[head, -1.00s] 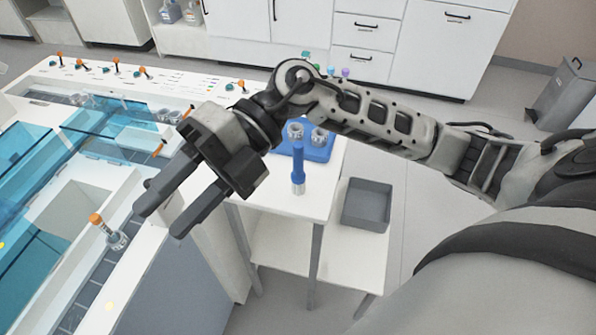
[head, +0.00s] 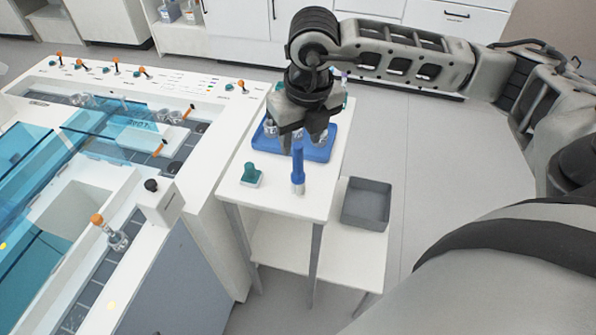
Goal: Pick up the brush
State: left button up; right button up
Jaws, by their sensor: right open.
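A small teal-handled object with a pale base (head: 251,175), which looks like the brush, stands on the white side table (head: 285,204) near its left edge. A blue upright cylinder with a silver lower end (head: 298,170) stands to its right. My right gripper (head: 301,143) points down over the table, to the right of and farther back than the teal object. It is open, and its fingers partly cover the blue tray behind; I see nothing held in it. My left gripper is not in view.
The blue tray (head: 322,154) with several pale round pieces sits at the back of the table. A grey bin (head: 366,204) stands lower right. The white machine (head: 207,172) with blue clear covers borders the table on the left. The table's front is clear.

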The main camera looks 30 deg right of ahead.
aim_at(298, 145)
jog(key=shift+w+d+f+p, duration=0.1)
jog(key=shift+w+f+p, duration=0.15)
jog(key=shift+f, duration=0.8)
jog(key=shift+w+d+f+p, duration=0.15)
jog(key=shift+w+f, duration=0.25)
jog(key=shift+f, duration=0.6)
jog(key=shift+w+a+f+p, duration=0.1)
jog(key=shift+w+f+p, duration=0.2)
jog(key=shift+f, duration=0.75)
jog(key=shift+d, duration=0.1)
grip_shut()
